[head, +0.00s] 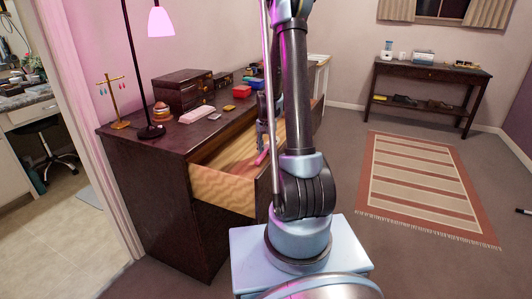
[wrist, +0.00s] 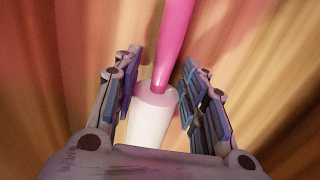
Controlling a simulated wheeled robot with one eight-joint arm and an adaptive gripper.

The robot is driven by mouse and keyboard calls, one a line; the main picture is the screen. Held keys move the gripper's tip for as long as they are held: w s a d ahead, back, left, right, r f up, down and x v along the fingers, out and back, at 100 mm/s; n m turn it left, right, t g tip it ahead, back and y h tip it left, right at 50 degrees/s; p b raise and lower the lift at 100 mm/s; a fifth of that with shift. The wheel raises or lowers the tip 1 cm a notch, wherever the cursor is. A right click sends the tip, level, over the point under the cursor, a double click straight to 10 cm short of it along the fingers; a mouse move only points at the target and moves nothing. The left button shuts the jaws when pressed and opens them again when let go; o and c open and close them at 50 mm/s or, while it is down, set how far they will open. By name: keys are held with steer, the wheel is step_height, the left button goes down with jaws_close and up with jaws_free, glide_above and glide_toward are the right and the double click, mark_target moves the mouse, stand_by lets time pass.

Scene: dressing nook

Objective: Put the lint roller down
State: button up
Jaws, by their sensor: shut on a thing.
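The lint roller has a pink handle and a white roll. In the wrist view its white roll (wrist: 152,118) lies between the fingers of my gripper (wrist: 155,100), which is shut on it, and the pink handle points away toward the top. In the head view the pink handle (head: 262,157) shows just below my gripper (head: 261,141), within the open drawer (head: 222,190) of the dark dresser (head: 160,185). Wood-toned drawer surface fills the wrist view behind the roller. I cannot tell whether the handle touches the drawer bottom. My arm hides part of the drawer.
On the dresser top stand a lamp (head: 161,22), an earring stand (head: 113,100), a dark jewellery box (head: 183,92), a pink case (head: 196,114) and other small items. A striped rug (head: 420,182) and a console table (head: 425,78) are at the right. The floor between is clear.

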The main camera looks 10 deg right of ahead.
mark_target(266, 149)
steer(key=shift+f, duration=0.75)
steer(key=shift+f, duration=0.15)
steer(key=o, duration=1.3)
step_height(266, 149, up, 12)
steer(key=shift+r, duration=0.15)
steer(key=shift+f, duration=6.15)
